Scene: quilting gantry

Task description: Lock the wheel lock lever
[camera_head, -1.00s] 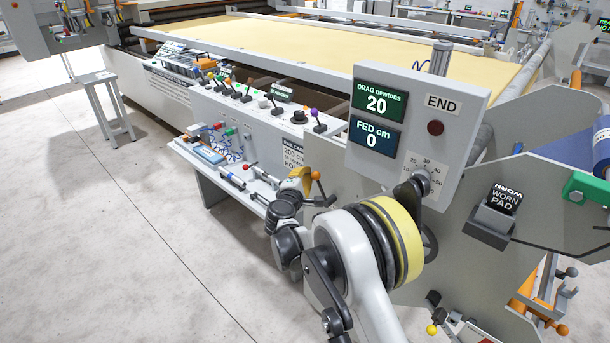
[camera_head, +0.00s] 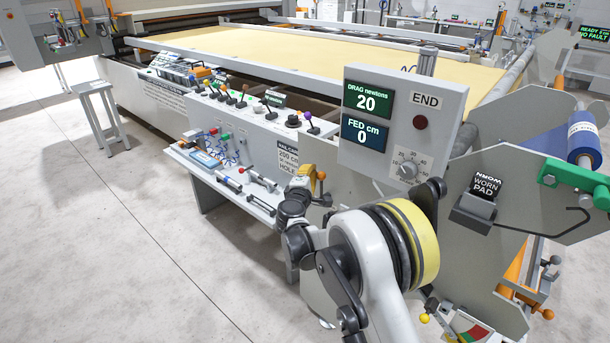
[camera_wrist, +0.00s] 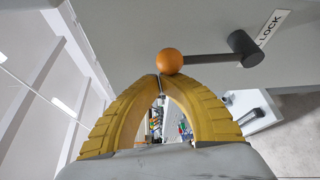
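The wheel lock lever is a dark rod (camera_wrist: 208,58) with an orange ball knob (camera_wrist: 169,62) at its left end and a dark pivot (camera_wrist: 245,48) at its right end, in the wrist view. It lies almost level against a grey panel beside a label (camera_wrist: 273,27) reading "LOCK", partly hidden. My gripper (camera_wrist: 160,76) has yellow ribbed fingers whose tips come together just below the ball, touching or very close to it. The ball is not between the fingers. In the head view the gripper (camera_head: 304,172) is small and partly hidden by my arm, beside an orange ball (camera_head: 321,175).
A grey control box (camera_head: 402,121) shows drag 20 newtons and fed 0 cm. A shelf (camera_head: 262,204) with tools runs along the machine's side. A worn-pad holder (camera_head: 475,210) and a green bracket (camera_head: 572,178) stand at right. The floor (camera_head: 120,240) at left is open.

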